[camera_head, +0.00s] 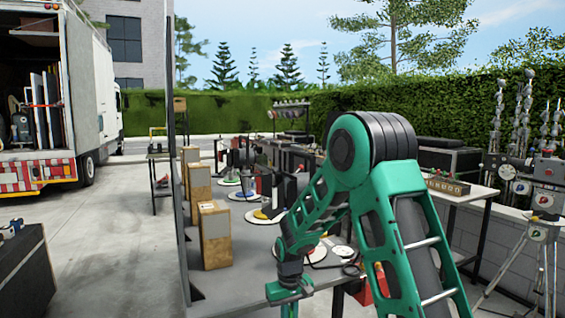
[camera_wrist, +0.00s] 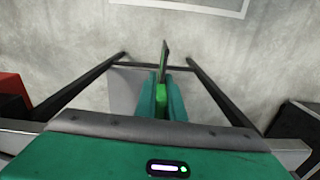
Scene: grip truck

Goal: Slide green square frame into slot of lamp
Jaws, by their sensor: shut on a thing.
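My gripper (camera_wrist: 163,92) shows in the wrist view with its two teal fingers close together, shut on a thin upright piece. That piece is bright green (camera_wrist: 161,100) between the fingers, with a dark thin edge rising above it; I take it for the green square frame, seen nearly edge-on. Its full outline is hidden. In the head view my gripper (camera_head: 289,292) points down at the bottom edge, left of my arm, and what it holds is cut off. Dark lamps stand in a row on the table; one lamp (camera_head: 290,190) is behind my arm. Its slot cannot be made out.
A long grey table (camera_head: 222,278) carries several wooden boxes, one being the near box (camera_head: 214,235), and round plates under the lamps. A truck (camera_head: 92,90) stands at the left and a tripod (camera_head: 543,232) at the right. Bare concrete (camera_head: 110,235) lies between truck and table.

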